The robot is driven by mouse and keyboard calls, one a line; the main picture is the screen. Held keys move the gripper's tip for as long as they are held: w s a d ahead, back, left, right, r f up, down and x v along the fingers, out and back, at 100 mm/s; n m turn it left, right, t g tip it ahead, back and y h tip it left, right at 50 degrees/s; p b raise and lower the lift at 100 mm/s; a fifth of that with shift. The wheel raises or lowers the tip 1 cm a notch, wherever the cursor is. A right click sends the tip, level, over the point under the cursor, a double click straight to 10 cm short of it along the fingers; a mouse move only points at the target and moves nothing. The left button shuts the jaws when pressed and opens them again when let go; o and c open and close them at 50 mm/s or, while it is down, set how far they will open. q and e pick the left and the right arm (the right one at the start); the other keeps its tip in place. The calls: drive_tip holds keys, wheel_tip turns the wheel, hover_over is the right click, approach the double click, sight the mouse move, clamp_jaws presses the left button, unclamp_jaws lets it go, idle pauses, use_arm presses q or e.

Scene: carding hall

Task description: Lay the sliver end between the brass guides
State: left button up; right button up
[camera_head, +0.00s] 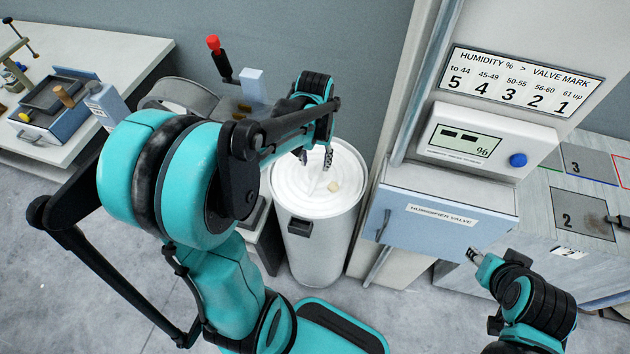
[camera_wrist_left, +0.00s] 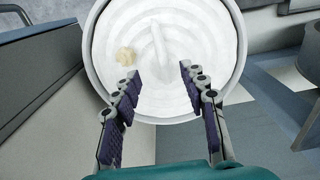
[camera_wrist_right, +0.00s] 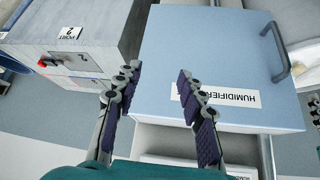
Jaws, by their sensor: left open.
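The white can (camera_head: 318,235) stands below my left gripper and holds coiled white sliver (camera_head: 300,185). A raised strand of sliver (camera_wrist_left: 160,45) crosses the coil top in the left wrist view; I cannot tell where its end lies. My left gripper (camera_head: 315,158) is open and empty above the coil. Small brass-coloured parts (camera_head: 241,112) show by the grey drum, partly behind my left arm; I cannot tell whether they are the guides. My right gripper (camera_wrist_right: 158,78) is open and empty before the humidifier valve box.
The blue humidifier valve box (camera_head: 440,222) is right of the can, below the humidity meter (camera_head: 465,140). A red-knobbed lever (camera_head: 213,43) rises by the grey drum (camera_head: 180,95). A bench (camera_head: 125,50) with a tool tray stands left. Numbered plates (camera_head: 580,215) lie right.

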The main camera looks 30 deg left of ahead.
sight(315, 178)
use_arm(q)
drive_tip(key=shift+w+a+f, duration=0.1)
drive_tip(key=shift+a+f, duration=0.15)
drive_tip(key=shift+f, duration=0.55)
wheel_tip(315, 178, down, 7)
drive_tip(key=b, duration=0.3)
drive_tip(key=shift+w+d, duration=0.1)
drive_tip(key=shift+c, duration=0.9)
clamp_jaws()
